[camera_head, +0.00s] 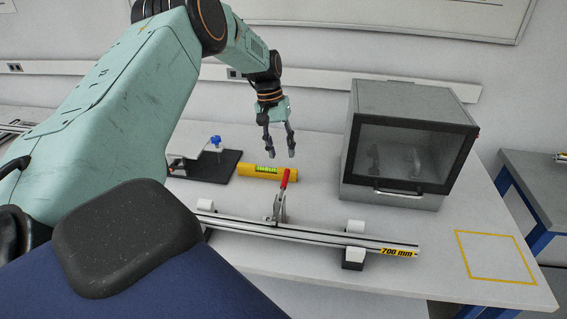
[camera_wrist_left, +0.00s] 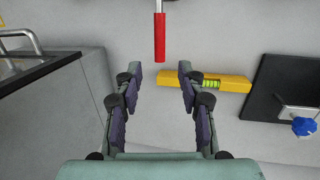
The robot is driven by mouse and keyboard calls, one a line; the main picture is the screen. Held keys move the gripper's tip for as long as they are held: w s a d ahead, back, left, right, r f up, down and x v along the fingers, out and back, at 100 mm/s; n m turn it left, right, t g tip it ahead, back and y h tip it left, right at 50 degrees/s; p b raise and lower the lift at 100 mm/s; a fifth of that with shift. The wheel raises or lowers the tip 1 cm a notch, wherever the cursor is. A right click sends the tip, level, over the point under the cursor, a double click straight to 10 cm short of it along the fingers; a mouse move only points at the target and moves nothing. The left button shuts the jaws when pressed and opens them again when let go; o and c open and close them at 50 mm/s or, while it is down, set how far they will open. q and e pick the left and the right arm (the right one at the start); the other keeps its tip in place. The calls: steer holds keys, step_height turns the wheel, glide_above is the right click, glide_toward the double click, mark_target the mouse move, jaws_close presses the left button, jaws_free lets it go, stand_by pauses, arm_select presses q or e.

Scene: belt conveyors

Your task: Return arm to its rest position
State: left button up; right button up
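My left arm (camera_head: 120,110) comes in from the left in the head view and reaches over the table. My left gripper (camera_head: 279,146) points down above the table, near a yellow spirit level (camera_head: 267,172). The level (camera_wrist_left: 222,82) lies beside the finger on the right there. A red handle (camera_wrist_left: 159,38) shows ahead of the fingertips. My right gripper is in neither view.
A clamp with a red handle (camera_head: 285,180) stands at a metal rail (camera_head: 310,234) marked 700 mm. A grey cabinet with a dark window (camera_head: 405,155) stands at the right. A black plate (camera_head: 218,172) holds a blue knob (camera_head: 215,141). A yellow square outline (camera_head: 496,257) marks bare table.

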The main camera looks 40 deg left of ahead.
arm_select(q)
steer(key=shift+v, duration=1)
steer(key=shift+a, duration=0.1)
